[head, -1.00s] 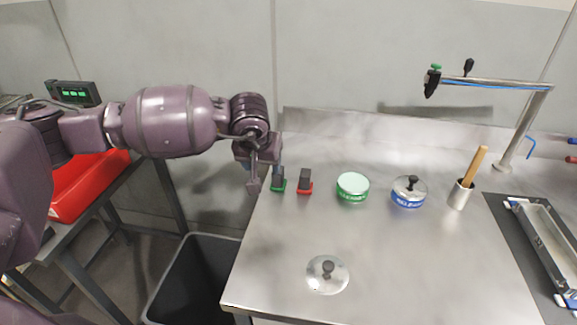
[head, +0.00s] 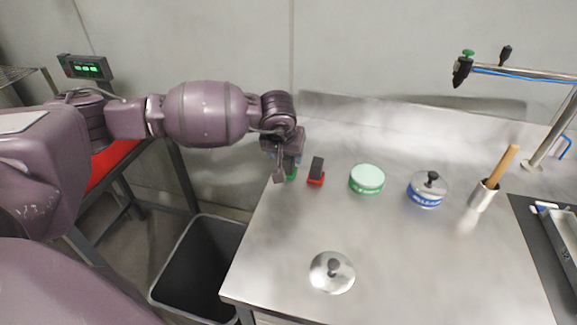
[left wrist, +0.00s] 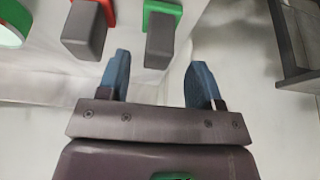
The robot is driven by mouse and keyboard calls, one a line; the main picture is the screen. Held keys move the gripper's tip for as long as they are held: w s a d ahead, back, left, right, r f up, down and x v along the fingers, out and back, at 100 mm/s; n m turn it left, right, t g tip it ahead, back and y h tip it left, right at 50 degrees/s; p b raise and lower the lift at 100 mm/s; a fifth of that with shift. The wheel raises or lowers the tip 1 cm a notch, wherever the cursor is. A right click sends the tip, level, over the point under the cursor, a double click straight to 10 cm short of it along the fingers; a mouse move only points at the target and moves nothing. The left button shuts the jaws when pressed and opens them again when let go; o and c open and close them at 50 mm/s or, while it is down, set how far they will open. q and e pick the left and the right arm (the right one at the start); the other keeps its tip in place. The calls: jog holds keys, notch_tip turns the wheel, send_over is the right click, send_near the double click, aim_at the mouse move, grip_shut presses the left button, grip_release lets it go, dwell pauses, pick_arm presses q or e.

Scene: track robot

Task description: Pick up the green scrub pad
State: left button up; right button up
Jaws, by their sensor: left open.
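The green scrub pad (head: 292,175) has a green base and a dark grey block handle. It sits at the left edge of the steel counter, partly hidden behind my left gripper (head: 284,172) in the head view. In the left wrist view the pad's green base (left wrist: 165,8) is at the top, with its grey handle pointing toward the jaws. My left gripper (left wrist: 158,76) is open and empty there, its two blue fingers apart and just short of the handle. My right gripper is not in view.
A similar red pad (head: 316,180) stands close to the right. A green-labelled tin (head: 366,180), a blue-labelled lidded tin (head: 427,190) and a metal lid (head: 332,272) are on the counter (head: 400,250). A black bin (head: 200,262) stands left below the edge.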

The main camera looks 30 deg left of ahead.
aim_at(287, 158)
pick_arm(q)
jog(key=x, duration=0.4)
jog(key=shift+d+f, duration=0.1)
jog(key=shift+f, duration=0.05)
jog(key=c, duration=1)
notch_tip(287, 158, up, 20)
jog(key=shift+p, duration=0.4)
